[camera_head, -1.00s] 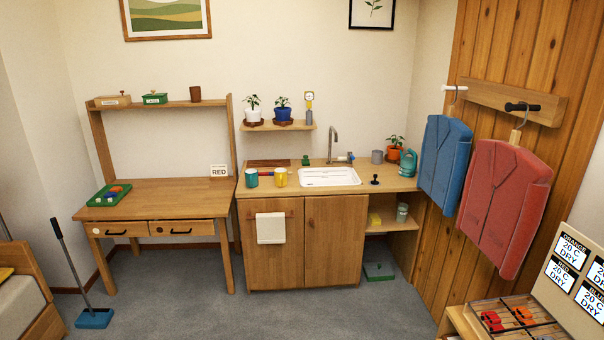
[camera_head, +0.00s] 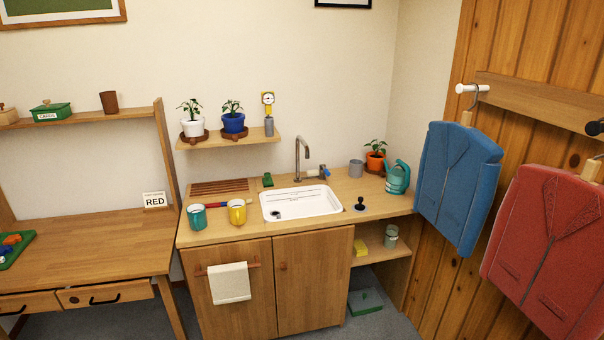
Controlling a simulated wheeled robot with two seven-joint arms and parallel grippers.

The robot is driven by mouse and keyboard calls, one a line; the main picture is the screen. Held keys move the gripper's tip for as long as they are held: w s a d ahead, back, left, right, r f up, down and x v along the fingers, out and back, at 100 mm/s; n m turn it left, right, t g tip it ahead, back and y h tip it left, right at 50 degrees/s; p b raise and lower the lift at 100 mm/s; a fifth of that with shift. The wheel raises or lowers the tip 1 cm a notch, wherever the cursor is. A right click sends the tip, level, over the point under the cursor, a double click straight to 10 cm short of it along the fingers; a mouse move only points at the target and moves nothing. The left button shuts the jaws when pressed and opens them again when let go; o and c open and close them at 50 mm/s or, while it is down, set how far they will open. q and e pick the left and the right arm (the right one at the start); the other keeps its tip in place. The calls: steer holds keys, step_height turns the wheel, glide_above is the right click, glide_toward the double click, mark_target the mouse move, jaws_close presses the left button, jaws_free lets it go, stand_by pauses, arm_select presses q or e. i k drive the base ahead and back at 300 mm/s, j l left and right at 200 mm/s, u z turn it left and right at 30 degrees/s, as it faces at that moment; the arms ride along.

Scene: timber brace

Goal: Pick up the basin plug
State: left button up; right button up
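A small black plug with an upright knob (camera_head: 360,204) stands on the wooden counter, just right of the white basin (camera_head: 328,205). The basin is set into the counter and looks empty, with a dark round drain at its lower left. A tap (camera_head: 302,160) with a blue-marked handle rises behind the basin. Neither of my grippers shows in the head view, so I cannot see whether they are open or shut.
A teal mug (camera_head: 197,217) and a yellow mug (camera_head: 237,212) stand left of the basin. Blue (camera_head: 455,185) and red (camera_head: 545,250) jackets hang at the right.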

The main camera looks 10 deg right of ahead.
mark_target(360, 206)
steer(key=i+z, duration=0.25)
steer(key=i, duration=0.3)
steer(key=i+z, duration=0.2)
steer(key=i, duration=0.35)
steer(key=i+j+z, duration=0.25)
steer(key=i, duration=0.3)
